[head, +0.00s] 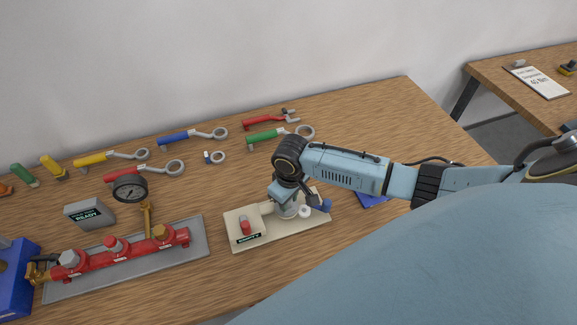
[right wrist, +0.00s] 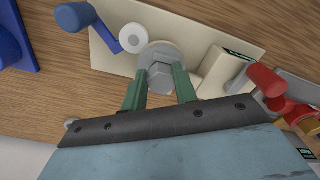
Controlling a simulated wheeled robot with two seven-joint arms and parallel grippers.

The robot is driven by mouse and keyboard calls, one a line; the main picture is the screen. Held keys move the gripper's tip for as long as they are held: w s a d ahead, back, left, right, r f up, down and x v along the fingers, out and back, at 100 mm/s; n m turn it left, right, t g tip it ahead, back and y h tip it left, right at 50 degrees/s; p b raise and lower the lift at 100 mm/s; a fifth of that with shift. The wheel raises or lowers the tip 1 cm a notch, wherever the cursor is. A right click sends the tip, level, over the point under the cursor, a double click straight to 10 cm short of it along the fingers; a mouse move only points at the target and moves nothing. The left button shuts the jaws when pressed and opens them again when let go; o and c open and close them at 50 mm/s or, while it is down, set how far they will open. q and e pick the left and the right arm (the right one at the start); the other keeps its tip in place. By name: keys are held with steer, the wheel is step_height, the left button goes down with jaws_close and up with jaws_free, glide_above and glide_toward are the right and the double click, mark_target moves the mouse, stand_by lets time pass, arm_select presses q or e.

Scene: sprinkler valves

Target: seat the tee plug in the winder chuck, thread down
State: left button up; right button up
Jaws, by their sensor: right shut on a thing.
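The winder's cream base (head: 285,232) lies on the bench, with a blue crank knob (head: 326,205) at its right end and a white disc (head: 304,211). In the right wrist view, the round grey chuck (right wrist: 150,52) stands on that base. My right gripper (right wrist: 161,74) points down at the chuck, its green fingers on both sides of a grey hexagonal piece, seemingly the tee plug (right wrist: 162,76). The plug is over the chuck in this view; its thread is hidden, and I cannot tell whether it is seated. My left gripper is not in view.
A red manifold (head: 125,252) on a grey tray (head: 190,262) stands at the left, with a gauge (head: 130,188) and a READY box (head: 90,213) behind it. Several wrenches lie along the back. A blue item (head: 372,200) lies right of the winder.

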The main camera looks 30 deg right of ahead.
mark_target(290, 202)
stand_by(0.5)
steer(key=o, duration=1.2)
steer(key=shift+c, duration=0.2)
step_height(290, 202, up, 13)
steer(key=shift+s+r, duration=0.2)
steer(key=shift+s, duration=0.05)
steer(key=shift+f, duration=0.1)
